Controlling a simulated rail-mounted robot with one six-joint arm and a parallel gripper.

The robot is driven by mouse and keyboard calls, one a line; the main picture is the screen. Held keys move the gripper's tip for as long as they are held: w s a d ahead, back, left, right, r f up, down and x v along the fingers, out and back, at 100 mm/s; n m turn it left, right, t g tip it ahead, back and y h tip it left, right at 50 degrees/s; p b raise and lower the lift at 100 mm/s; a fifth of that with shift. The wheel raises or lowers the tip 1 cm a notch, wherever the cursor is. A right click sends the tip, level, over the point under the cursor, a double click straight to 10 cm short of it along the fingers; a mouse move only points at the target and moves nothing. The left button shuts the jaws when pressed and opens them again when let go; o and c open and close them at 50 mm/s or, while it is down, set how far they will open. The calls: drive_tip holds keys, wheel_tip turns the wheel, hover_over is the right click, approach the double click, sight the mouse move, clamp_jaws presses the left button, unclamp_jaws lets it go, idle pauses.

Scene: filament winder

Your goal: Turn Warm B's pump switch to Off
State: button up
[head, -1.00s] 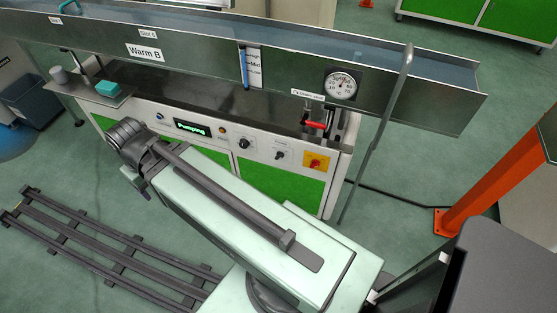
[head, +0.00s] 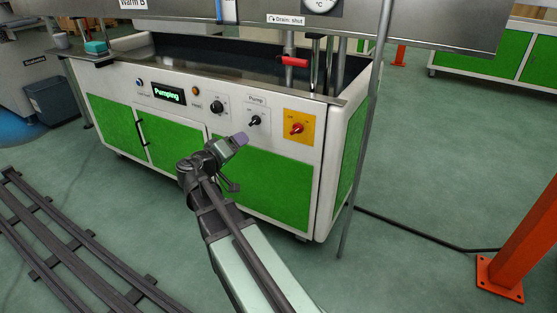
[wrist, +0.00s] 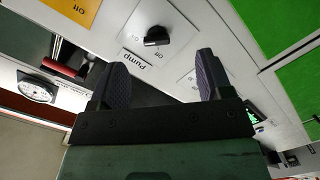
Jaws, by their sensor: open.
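The white control panel of the Warm B bath carries the black pump switch (head: 256,121) below its "Pump" label (head: 256,99). The switch also shows in the wrist view (wrist: 156,37), beyond the gap between the fingertips, with its label beside it. Which marking its handle points to is too small to tell. The green-lit display (head: 168,94) reads "Pumping". My gripper (wrist: 162,76) is open and empty, with dark padded fingers, and stands apart from the switch. In the head view my gripper (head: 238,160) is in front of the panel, below and left of the switch.
Another black knob (head: 218,107) is left of the pump switch. A red switch on a yellow plate (head: 298,128) is to its right. A red drain handle (head: 294,61) is above. A thin upright pole (head: 366,130) stands at the right corner. Rails (head: 70,240) lie on the floor at left.

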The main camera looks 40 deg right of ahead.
sight(252, 123)
drive_tip(key=shift+m+t+h, duration=0.3)
drive_tip(key=shift+t+h, duration=0.1)
drive_tip(key=shift+t, duration=0.1)
drive_tip(key=x, duration=0.3)
drive_tip(key=r+x, duration=0.1)
drive_tip(key=x, duration=0.3)
drive_tip(key=w+r+x, duration=0.1)
drive_tip(key=x, duration=0.3)
drive_tip(key=shift+w+a, duration=0.1)
drive_tip(key=shift+a, duration=0.1)
drive_tip(key=c, duration=0.9)
